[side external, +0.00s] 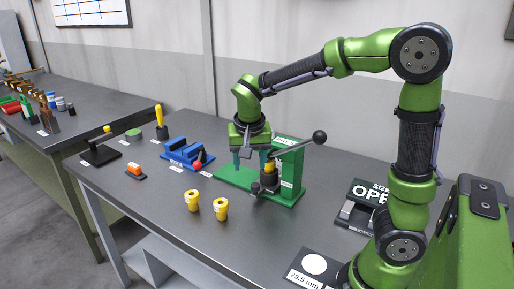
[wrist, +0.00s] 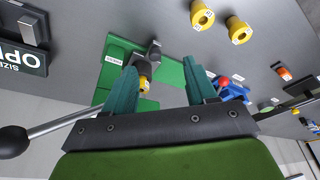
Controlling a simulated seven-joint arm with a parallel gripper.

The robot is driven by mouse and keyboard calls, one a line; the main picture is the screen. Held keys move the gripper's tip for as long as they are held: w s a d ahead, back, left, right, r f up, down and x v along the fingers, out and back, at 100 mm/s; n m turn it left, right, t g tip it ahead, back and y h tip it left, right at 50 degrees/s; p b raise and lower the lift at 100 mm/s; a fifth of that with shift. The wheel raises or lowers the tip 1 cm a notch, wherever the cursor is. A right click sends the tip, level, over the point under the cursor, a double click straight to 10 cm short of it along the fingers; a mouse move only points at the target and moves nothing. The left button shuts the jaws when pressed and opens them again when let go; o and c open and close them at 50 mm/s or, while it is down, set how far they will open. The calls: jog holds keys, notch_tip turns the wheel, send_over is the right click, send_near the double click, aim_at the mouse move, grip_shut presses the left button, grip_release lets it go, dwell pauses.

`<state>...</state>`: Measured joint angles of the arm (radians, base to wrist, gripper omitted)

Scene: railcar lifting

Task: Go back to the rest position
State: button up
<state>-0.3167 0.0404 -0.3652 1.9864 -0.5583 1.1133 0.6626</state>
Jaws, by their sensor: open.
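My gripper (side external: 250,161) is open, its two teal fingers pointing down over the green base of the press. In the wrist view my gripper (wrist: 160,68) has its fingers apart with nothing held between them. The green press (side external: 290,150) stands on the table, with a lever ending in a black ball knob (side external: 319,137). A yellow and dark piece (side external: 270,168) sits at the press, close to my fingers; it also shows near the left finger in the wrist view (wrist: 145,82). Whether a finger touches it I cannot tell.
Two yellow bushings (side external: 192,201) (side external: 221,209) stand in front of the press. A blue fixture (side external: 186,153) with a red knob is to its left. An "OPE" sign block (side external: 362,205) is to the right. The lever (wrist: 62,124) passes close beside my gripper.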

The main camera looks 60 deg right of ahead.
jog(key=s+a+r+n+t+y, duration=0.2)
jog(key=s+a+n, duration=0.1)
jog(key=s, duration=0.3)
jog(key=s+a+r+n+t+y, duration=0.2)
jog(key=s+a+r+n+t, duration=0.1)
jog(key=s+a, duration=0.3)
jog(key=shift+s+r+y, duration=0.15)
jog(key=shift+s+y, duration=0.15)
jog(key=shift+s, duration=0.1)
jog(key=shift+o, duration=0.2)
jog(key=shift+a, duration=0.1)
